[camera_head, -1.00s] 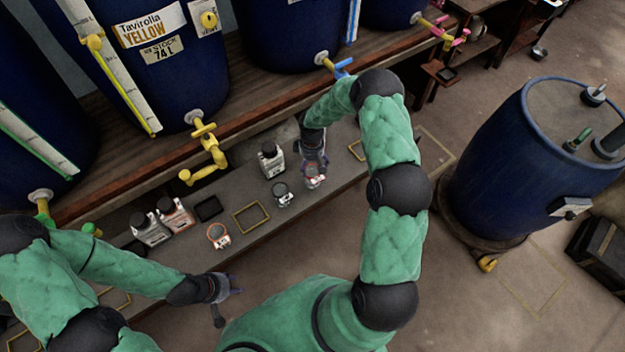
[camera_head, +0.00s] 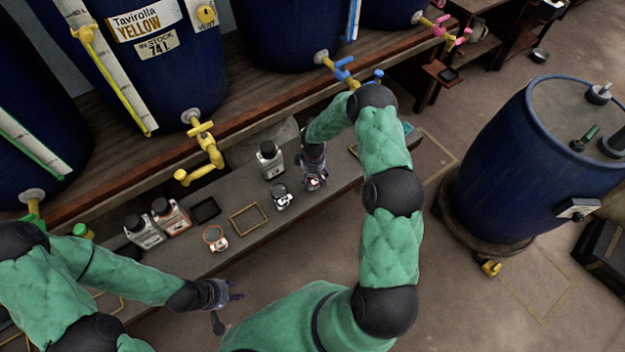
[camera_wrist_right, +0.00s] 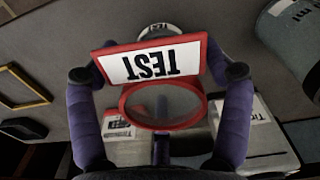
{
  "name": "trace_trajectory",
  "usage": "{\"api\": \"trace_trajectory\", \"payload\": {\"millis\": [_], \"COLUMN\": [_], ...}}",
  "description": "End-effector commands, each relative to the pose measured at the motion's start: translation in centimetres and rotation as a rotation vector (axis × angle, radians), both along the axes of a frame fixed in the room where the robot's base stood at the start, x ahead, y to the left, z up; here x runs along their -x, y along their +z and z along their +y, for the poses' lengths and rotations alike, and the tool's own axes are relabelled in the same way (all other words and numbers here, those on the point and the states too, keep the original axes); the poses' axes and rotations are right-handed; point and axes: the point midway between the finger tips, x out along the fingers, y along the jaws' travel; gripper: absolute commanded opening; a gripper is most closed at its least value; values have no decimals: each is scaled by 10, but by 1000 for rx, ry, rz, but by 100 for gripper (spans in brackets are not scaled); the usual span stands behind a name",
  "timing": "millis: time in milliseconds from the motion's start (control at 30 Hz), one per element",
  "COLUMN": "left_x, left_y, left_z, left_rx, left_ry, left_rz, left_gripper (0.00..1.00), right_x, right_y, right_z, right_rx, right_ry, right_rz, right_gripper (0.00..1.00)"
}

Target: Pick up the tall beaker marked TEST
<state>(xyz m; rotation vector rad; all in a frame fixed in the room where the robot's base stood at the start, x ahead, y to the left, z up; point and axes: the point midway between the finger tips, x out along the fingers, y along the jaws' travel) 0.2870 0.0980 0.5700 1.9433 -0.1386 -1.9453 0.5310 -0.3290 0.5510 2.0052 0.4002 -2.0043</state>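The tall beaker marked TEST (camera_wrist_right: 162,105) has a red rim and a red-framed white label, which reads upside down in the right wrist view. In the head view the beaker (camera_head: 314,183) is mostly hidden by my right gripper (camera_head: 313,177). In the right wrist view the fingers of my right gripper (camera_wrist_right: 160,75) stand on both sides of the beaker. A gap shows on its right side, so the fingers look open around it. My left gripper (camera_head: 228,297) is open and empty, low in the head view, away from the beaker.
A dark-rimmed beaker (camera_head: 281,197), an orange-rimmed beaker (camera_head: 215,238) and a white bottle (camera_head: 269,160) stand on the grey bench. Two more bottles (camera_head: 158,225) stand at left. Blue vats with taps (camera_head: 205,145) line the shelf behind. A yellow outline (camera_head: 249,219) marks bare bench.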

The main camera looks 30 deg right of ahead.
Motion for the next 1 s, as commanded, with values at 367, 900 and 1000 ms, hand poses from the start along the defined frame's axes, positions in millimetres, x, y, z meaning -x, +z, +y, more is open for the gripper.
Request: {"api": "trace_trajectory", "payload": {"millis": [367,900,1000], "left_x": [0,0,0], "left_y": [0,21,29], "left_z": [0,0,0], "left_rx": [0,0,0], "left_ry": [0,0,0], "left_rz": [0,0,0], "left_gripper": [40,40,40], "right_x": [0,-1,8], "right_y": [0,34,51], "right_z": [0,0,11], "right_rx": [-1,1,0], "right_ry": [1,1,4], "right_rz": [1,-1,0], "right_gripper": [23,23,23]}}
